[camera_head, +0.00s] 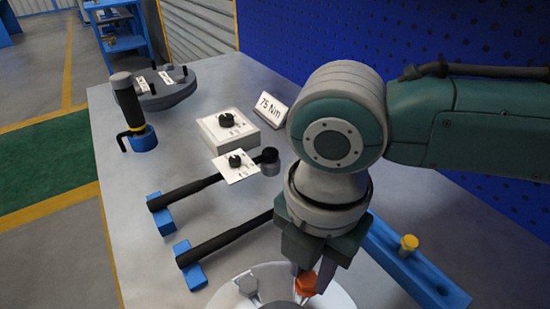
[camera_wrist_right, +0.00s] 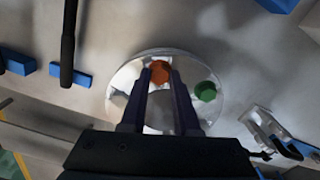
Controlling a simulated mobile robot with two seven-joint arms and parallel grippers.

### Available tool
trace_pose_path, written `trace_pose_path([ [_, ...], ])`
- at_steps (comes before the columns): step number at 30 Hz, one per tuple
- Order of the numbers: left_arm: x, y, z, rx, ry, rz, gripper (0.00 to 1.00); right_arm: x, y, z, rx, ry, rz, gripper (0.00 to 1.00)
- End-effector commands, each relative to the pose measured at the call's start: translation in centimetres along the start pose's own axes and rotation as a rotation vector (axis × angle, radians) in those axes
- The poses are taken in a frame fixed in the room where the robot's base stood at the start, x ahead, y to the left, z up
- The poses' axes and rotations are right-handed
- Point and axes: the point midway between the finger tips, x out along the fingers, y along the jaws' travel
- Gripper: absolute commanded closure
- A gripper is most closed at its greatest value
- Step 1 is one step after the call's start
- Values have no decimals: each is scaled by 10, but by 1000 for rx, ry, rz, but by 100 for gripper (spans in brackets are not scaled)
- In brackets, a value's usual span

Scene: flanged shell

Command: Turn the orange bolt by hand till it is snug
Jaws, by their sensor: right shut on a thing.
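The orange bolt (camera_head: 306,284) sits on the pale round flanged shell (camera_head: 340,299) at the bottom of the head view. My right gripper (camera_head: 311,275) reaches down from above and is shut on the orange bolt. In the right wrist view the orange bolt (camera_wrist_right: 159,72) shows between the two fingertips (camera_wrist_right: 160,80), near the rim of the flange (camera_wrist_right: 215,112). A green bolt (camera_wrist_right: 205,91) sits on the flange to the right of it. A grey bolt (camera_head: 248,286) is at the left of the flange in the head view. My left gripper is out of view.
Two black-handled wrenches (camera_head: 196,188) (camera_head: 230,237) lie on blue rests left of the flange. A blue rail with a yellow-topped bolt (camera_head: 409,243) lies to the right. A "75 Nm" sign (camera_head: 271,110) and white blocks stand farther back.

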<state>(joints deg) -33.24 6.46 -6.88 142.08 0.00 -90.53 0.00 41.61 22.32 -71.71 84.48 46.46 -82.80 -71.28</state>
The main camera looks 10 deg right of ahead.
Motion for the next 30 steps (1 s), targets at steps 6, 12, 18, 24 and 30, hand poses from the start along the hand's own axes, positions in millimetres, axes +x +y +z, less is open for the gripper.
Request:
trace_pose_path([
  [6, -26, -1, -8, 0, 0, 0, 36, -7, 0, -2, 205, 5, -1, 100],
  [12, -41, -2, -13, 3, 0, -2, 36, -6, 1, -2, 396, 6, -1, 100],
  [18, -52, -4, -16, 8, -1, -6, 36, -6, 1, -2, 572, 6, -1, 100],
  [24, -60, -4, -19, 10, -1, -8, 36, -5, 1, -2, 715, 7, -1, 100],
  [30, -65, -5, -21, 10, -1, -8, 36, -4, 1, -2, 810, 6, 0, 100],
])
